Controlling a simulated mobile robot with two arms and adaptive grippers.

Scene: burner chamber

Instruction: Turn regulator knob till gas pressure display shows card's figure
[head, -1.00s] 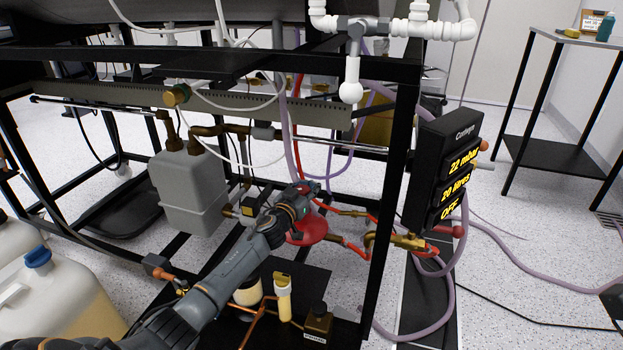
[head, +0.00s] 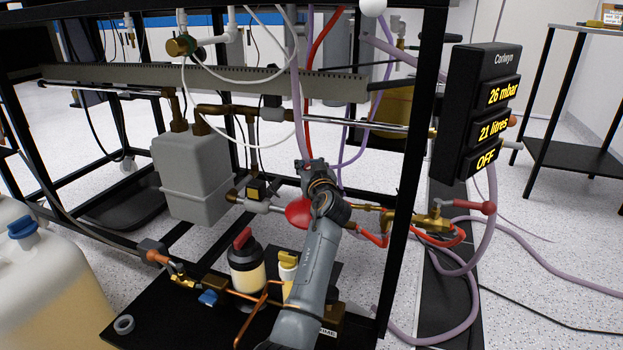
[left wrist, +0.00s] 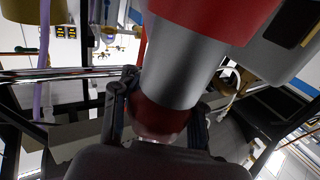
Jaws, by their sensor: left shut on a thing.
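The red gas regulator (head: 298,212) sits low inside the black frame in the head view, partly hidden behind my left arm. My left gripper (head: 318,178) is at it, its fingertips hidden there. In the left wrist view, the fingers are closed on both sides of the dark red regulator knob (left wrist: 157,118), below a grey collar and red body. The black display (head: 478,115) shows 26 mbar, 21 litres and OFF. A small card (head: 612,14) at the upper right edge is too small to read. My right gripper is not in view.
A black frame post (head: 405,180) stands right of my arm. Brass valves and red and purple hoses (head: 490,235) run beside it. A black plate (head: 170,325) with bottles and copper pipes lies under my arm. A plastic can (head: 45,285) stands at the left.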

